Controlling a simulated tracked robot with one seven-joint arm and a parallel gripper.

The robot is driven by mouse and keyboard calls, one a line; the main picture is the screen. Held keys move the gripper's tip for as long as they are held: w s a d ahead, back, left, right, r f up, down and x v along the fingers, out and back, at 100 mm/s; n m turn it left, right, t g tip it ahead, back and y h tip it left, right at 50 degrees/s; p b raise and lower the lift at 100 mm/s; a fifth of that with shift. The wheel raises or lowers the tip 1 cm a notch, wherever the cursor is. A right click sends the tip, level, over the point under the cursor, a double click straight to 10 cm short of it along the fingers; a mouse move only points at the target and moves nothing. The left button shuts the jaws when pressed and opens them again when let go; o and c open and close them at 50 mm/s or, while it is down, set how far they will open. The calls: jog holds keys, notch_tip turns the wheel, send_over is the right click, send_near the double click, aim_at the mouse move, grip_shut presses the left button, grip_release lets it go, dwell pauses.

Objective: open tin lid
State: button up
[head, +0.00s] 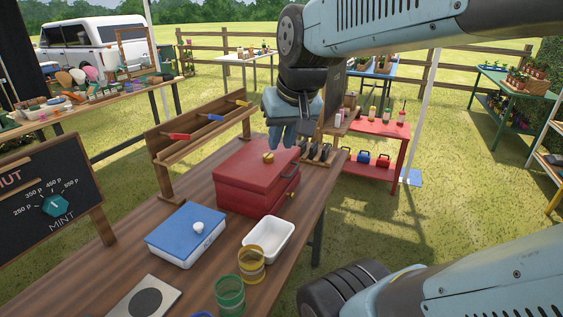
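A red box-shaped tin (235,180) with a flat lid and a small brass knob (268,157) stands on the wooden table; its lid looks shut. My gripper (283,143) points down at the far right part of the red tin, close to the brass knob. I cannot tell whether it touches the lid or is behind it. Its fingertips are small and partly hidden, so their opening is unclear.
A white tray (268,252), a yellow ringed cup (251,266) and a green ringed cup (229,293) stand in front of the red tin. A wooden rack (200,135) with coloured handles stands behind it. A chalkboard (55,200) is at left. Grass lies right of the table.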

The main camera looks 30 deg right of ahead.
jog(key=w+d+f+m+g, duration=0.25)
jog(key=w+d+m, duration=0.25)
jog(key=w+d, duration=0.55)
jog(key=m+y, duration=0.1)
jog(key=m, duration=0.3)
send_near(295, 170)
jog(key=shift+g, duration=0.45)
jog(key=f, duration=0.2)
jog(key=w+f, duration=0.1)
jog(key=f, duration=0.2)
jog(key=w+f, duration=0.1)
jog(key=f, duration=0.1)
jog(key=shift+a+f, duration=0.15)
jog(key=shift+a, duration=0.2)
jog(key=shift+c, duration=0.3)
grip_shut()
